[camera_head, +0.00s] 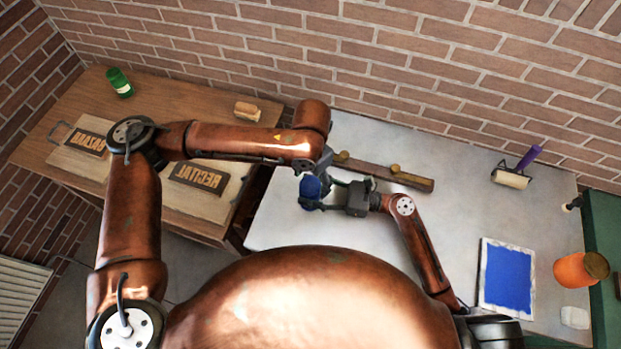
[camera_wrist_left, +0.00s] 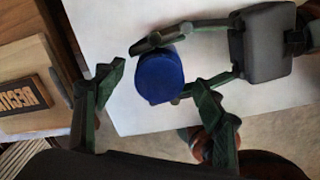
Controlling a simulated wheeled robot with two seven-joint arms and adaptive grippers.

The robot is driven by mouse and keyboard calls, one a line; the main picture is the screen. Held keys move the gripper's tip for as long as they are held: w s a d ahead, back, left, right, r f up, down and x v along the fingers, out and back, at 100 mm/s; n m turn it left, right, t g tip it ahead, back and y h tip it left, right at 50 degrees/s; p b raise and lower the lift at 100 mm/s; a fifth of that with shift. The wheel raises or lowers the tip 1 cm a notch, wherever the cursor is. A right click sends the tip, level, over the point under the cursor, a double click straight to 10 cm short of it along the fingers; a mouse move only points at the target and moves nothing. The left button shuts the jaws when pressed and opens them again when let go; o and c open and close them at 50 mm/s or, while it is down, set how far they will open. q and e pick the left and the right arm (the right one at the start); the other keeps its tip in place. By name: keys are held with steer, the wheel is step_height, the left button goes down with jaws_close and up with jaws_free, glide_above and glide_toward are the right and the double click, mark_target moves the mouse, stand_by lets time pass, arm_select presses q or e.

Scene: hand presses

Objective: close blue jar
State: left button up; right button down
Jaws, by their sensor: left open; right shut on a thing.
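The blue jar (camera_head: 311,188) is near the middle of the head view, over the left part of the pale table. My right gripper (camera_head: 318,192) comes from the right and is shut on it. In the left wrist view the jar (camera_wrist_left: 160,75) shows a plain round blue top, and the right gripper's fingers lie on either side of it. I cannot tell whether that top is a separate lid. My left gripper (camera_wrist_left: 155,92) is open, its fingers on either side of the jar and apart from it. In the head view the left gripper (camera_head: 322,163) is partly hidden behind its own arm.
A wooden bar with round knobs (camera_head: 385,174) lies just behind the jar. A roller (camera_head: 512,178), a blue-inked plate (camera_head: 507,278) and an orange jar (camera_head: 578,270) are to the right. A wooden bench (camera_head: 65,120) with type blocks and a green jar (camera_head: 120,83) is left.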

arm_select(q)
steer(key=shift+r, duration=0.1)
arm_select(e)
steer(key=shift+r, duration=0.15)
arm_select(q)
step_height(320, 180, up, 12)
stand_by(0.4)
arm_select(e)
steer(key=c, duration=0.9)
jaws_free()
steer(key=v, duration=1.2)
